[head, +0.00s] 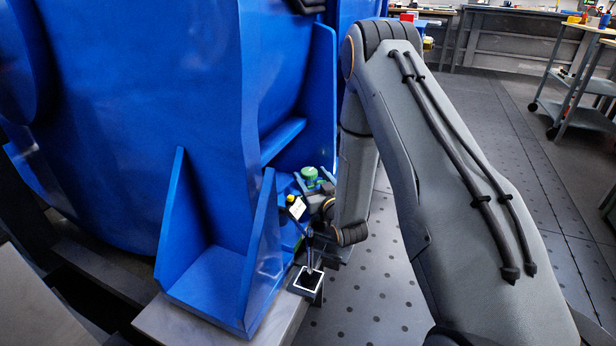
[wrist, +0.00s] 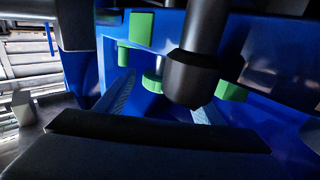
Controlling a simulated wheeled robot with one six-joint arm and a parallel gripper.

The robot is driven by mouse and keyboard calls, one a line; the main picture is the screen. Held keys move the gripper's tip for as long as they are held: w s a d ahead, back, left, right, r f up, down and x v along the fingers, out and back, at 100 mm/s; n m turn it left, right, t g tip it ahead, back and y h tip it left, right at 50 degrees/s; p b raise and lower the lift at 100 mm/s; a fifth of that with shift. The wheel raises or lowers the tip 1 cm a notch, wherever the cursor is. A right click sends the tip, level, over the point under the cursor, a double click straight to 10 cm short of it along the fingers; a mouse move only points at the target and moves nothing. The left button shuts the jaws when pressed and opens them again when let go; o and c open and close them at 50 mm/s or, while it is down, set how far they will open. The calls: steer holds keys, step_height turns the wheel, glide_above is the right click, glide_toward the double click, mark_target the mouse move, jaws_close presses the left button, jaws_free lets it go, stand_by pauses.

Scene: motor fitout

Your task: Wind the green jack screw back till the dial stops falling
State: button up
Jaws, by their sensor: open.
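In the head view a green knob-like part (head: 309,175), which looks like the jack screw, stands by the blue foot of the machine. Just below it a small white-faced dial (head: 297,207) is tilted on a stand; its reading is too small to tell. My gripper (head: 322,203) is beside them, partly hidden by my arm and the dial. In the wrist view my open gripper (wrist: 160,95) has its two fingers apart, with a short green cylinder (wrist: 153,82) showing between and beyond them. I cannot tell whether they touch it. Other green pieces (wrist: 142,23) show nearby.
A dark cylinder (wrist: 196,65) hangs close in front in the wrist view. A blue gusseted foot (head: 215,275) and the dial's square base (head: 308,280) stand close to my gripper. The perforated floor (head: 365,300) is open, with a cart (head: 580,90) at the far right.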

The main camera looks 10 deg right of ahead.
steer(key=shift+w+a, duration=0.15)
steer(key=shift+w, duration=0.95)
steer(key=c, duration=1.1)
steer(key=shift+o, duration=0.2)
steer(key=shift+n+y, duration=0.5)
steer(key=shift+y, duration=0.4)
steer(key=shift+n+g+y+p, duration=0.5)
steer(key=shift+n+g+y, duration=0.8)
steer(key=shift+n+y, duration=0.95)
steer(key=shift+m+y, duration=0.35)
steer(key=o, duration=1.1)
steer(key=shift+c, duration=0.2)
